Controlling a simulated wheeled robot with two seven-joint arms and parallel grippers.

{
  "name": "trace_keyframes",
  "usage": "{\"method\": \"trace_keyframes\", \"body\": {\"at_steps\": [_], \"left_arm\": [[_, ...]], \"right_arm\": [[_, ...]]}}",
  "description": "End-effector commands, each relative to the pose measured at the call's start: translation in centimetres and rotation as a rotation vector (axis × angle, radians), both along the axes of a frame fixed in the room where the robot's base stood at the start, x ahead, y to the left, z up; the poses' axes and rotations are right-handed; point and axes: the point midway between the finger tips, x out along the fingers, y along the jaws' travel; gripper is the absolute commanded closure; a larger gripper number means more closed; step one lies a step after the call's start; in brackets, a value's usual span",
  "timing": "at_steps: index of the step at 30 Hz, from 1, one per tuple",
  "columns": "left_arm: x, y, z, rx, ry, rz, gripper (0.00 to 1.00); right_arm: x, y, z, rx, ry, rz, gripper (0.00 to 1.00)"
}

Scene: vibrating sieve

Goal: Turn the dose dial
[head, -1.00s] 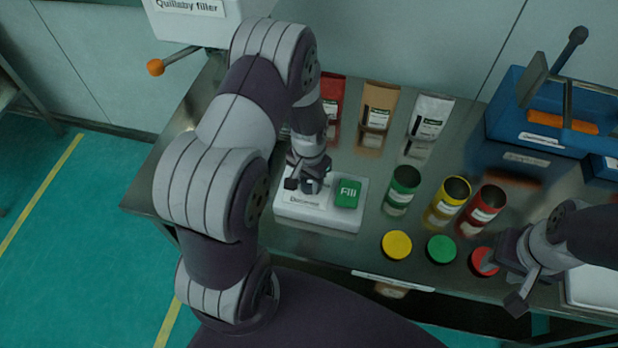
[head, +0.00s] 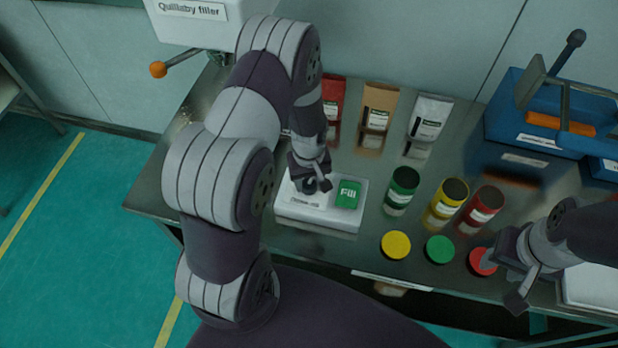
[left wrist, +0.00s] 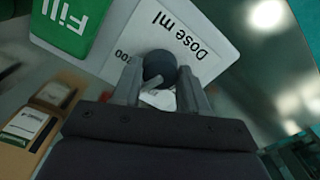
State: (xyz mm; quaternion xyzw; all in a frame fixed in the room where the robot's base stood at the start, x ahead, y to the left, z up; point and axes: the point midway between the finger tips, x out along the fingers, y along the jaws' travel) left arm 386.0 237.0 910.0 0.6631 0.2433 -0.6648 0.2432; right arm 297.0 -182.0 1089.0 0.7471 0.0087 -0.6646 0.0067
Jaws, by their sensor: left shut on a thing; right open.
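The dose dial (left wrist: 159,66) is a dark round knob on a white panel lettered "Dose ml" in the left wrist view. My left gripper (left wrist: 160,88) is shut on it, one finger on each side. In the head view the left gripper (head: 313,185) is over the white dosing unit (head: 320,217), and it mostly hides the dial. A green "Fill" button (head: 348,195) sits to the right on the same unit; it also shows in the left wrist view (left wrist: 70,22). My right gripper (head: 508,275) is open at the right, near the red lid (head: 482,262).
Green (head: 402,190), yellow (head: 447,202) and red (head: 481,210) open cans stand right of the unit, with yellow (head: 396,245) and green (head: 440,249) lids in front. Several bags stand behind. A blue machine (head: 540,130) is at the back right, and the filler (head: 195,25) at the back left.

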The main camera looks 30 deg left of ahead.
Motion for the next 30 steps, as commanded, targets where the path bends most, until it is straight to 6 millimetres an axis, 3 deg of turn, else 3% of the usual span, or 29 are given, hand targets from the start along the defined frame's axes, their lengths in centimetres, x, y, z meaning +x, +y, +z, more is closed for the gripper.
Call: {"method": "trace_keyframes", "body": {"at_steps": [18,30], "left_arm": [[0.15,0.01,0.20,0.001,-0.004,0.528,0.87],[0.20,0.01,0.18,0.000,-0.004,0.690,0.87]], "right_arm": [[0.00,0.00,0.69,0.000,0.000,0.000,0.57],[0.00,0.00,0.83,0.000,0.000,0.000,0.57]]}}
